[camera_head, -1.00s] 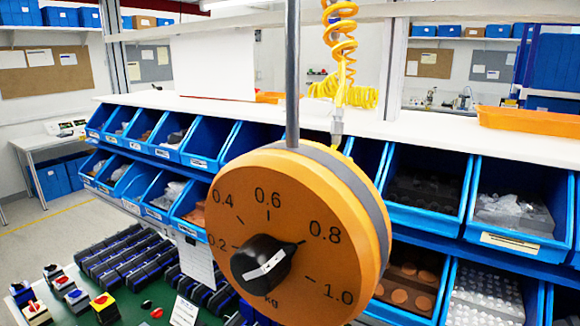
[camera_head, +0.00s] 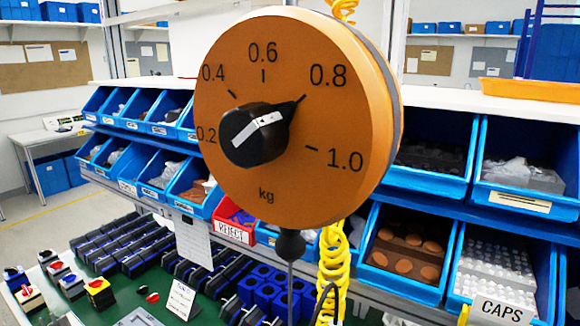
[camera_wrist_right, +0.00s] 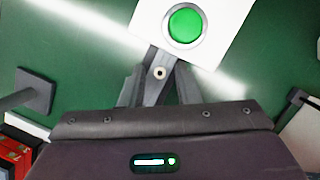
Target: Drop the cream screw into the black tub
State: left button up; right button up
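Neither the cream screw nor the black tub can be made out with certainty. In the right wrist view, my right gripper (camera_wrist_right: 158,80) points over the green surface, its two dark fingers apart. Between them shows a grey bar with a small pale ring with a dark centre (camera_wrist_right: 159,72); I cannot tell whether this is the screw or a fitting. The bar reaches towards a white plate with a green push button (camera_wrist_right: 186,24). Neither gripper shows in the head view, where a large orange dial blocks the middle.
The hanging orange dial (camera_head: 290,180) and yellow coiled hose (camera_head: 334,260) are close in front of my head. Blue bins line the back, with a red REJECT bin (camera_head: 234,232) among them. Switches and dark blocks (camera_head: 120,255) stand on the green bench at left.

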jog(key=shift+c, duration=0.3)
grip_shut()
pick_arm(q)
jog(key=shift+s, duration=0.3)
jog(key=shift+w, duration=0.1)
pick_arm(e)
jog(key=shift+r, duration=0.1)
